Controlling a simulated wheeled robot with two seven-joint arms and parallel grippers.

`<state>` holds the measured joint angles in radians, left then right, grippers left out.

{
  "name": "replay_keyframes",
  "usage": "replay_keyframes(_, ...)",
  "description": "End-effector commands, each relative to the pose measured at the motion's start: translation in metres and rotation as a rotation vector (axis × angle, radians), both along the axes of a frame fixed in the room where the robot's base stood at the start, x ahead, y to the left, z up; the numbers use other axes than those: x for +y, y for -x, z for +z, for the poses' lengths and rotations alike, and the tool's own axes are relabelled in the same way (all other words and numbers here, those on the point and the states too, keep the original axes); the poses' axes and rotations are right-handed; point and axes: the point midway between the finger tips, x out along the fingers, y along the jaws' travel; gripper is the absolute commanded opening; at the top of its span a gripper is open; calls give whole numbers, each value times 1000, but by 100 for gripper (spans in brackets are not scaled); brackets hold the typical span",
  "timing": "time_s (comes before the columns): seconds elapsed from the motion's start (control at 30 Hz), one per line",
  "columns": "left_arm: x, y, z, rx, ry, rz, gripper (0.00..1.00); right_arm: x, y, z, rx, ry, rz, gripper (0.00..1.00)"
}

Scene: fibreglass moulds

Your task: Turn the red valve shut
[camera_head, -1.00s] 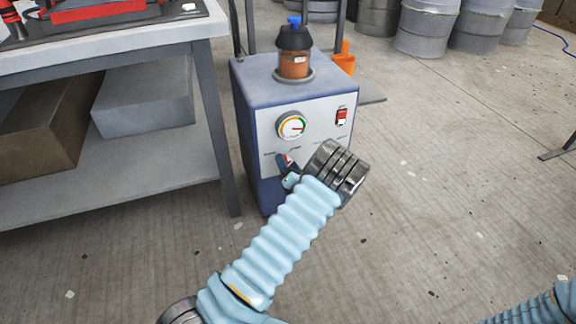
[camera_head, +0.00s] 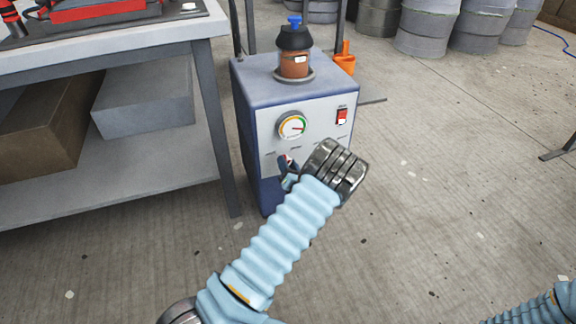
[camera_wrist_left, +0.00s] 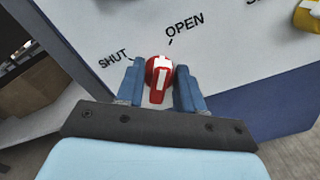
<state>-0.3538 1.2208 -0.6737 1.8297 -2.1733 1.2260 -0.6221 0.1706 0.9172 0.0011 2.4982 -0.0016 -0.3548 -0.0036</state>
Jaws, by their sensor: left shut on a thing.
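The red valve (camera_wrist_left: 158,84) is a small red knob with a white stripe, on the pale front panel of the blue machine (camera_head: 248,135). In the left wrist view the two blue fingers of my left gripper (camera_wrist_left: 158,68) are shut on it, one on each side. The printed word SHUT (camera_wrist_left: 115,60) is to the upper left of the knob and OPEN (camera_wrist_left: 185,29) to the upper right. The knob's stripe runs nearly along the fingers. In the head view my left gripper (camera_head: 288,172) is at the lower panel, and my wrist hides part of it. My right gripper is out of view.
A gauge (camera_head: 292,126) and a red switch (camera_head: 342,117) are above the gripper. A yellow knob (camera_wrist_left: 309,15) is at the wrist view's upper right. A workbench (camera_head: 213,105) stands close on the left. Floor to the right is clear, with drums (camera_head: 425,30) behind.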

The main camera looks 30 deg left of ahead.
Motion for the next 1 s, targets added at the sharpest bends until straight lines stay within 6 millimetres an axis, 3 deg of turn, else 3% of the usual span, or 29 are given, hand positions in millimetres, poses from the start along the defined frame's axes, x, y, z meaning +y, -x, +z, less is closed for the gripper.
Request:
replay_keyframes(0.57,2,2,-2,-405,348,0,7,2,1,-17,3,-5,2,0)
replay_keyframes(1.0,2,4,-4,-724,620,0,7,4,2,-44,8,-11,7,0)
